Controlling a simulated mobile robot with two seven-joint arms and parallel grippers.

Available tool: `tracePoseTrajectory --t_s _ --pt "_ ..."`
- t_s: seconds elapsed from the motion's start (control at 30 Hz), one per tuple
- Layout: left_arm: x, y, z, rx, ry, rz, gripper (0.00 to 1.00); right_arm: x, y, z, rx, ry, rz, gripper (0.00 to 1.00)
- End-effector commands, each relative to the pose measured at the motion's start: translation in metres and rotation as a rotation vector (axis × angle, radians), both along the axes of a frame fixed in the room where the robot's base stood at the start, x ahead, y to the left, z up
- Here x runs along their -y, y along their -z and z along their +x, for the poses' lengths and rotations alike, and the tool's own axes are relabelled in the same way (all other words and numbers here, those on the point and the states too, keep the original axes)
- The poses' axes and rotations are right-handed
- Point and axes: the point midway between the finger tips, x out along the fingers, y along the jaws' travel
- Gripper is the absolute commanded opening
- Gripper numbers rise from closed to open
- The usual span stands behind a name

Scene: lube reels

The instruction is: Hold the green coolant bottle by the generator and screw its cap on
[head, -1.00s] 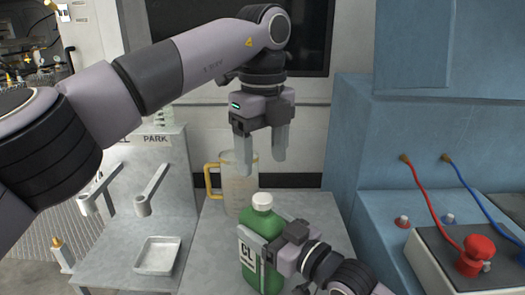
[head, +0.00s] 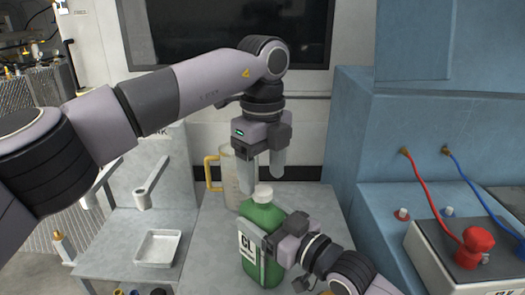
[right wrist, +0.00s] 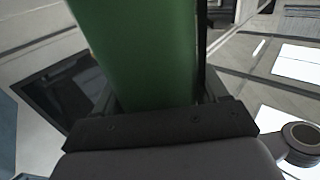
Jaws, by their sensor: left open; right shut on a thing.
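The green coolant bottle (head: 264,218) stands upright on the grey bench, with a white cap (head: 263,190) on its neck. How tightly the cap sits cannot be told. My right gripper (head: 268,246) is shut on the bottle's body from the right, partly covering its white label. The bottle's green side fills the upper middle of the right wrist view (right wrist: 140,50). My left gripper (head: 262,170) points down just above the cap, open, with its fingertips on either side of the cap's top. The generator is not clearly identifiable.
A clear jug with a yellow handle (head: 211,172) stands behind the bottle. A small metal tray (head: 158,248) lies to the left. Blue cabinets and a box with a red knob (head: 478,240) stand at the right.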

Motion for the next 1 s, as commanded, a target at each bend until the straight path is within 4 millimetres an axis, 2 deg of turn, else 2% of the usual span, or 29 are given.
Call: tracePoseTrajectory --t_s 0.2,0.57,0.67,0.7,0.77,1.0 --pt "0.000 0.023 0.000 -0.001 -0.002 -0.001 0.67 0.000 0.001 0.000 -0.001 0.000 -0.001 0.00" --pt "0.000 0.028 0.000 0.001 -0.001 -0.001 0.67 0.000 0.001 0.000 -0.001 0.000 -0.001 0.00" --pt "0.000 0.028 0.000 0.001 -0.001 -0.001 0.38 0.000 0.001 0.000 -0.001 0.000 -0.001 0.00" --pt "0.000 0.027 0.000 0.001 -0.001 -0.001 0.24 0.000 0.001 0.000 -0.001 0.000 -0.001 0.00" --pt "0.000 0.027 0.000 0.001 -0.001 -0.001 0.08 0.000 0.001 0.000 -0.001 0.000 -0.001 0.00" --pt "0.000 0.027 0.000 0.001 0.030 -0.001 0.08 0.000 0.001 0.000 -0.001 0.000 -0.001 0.00"
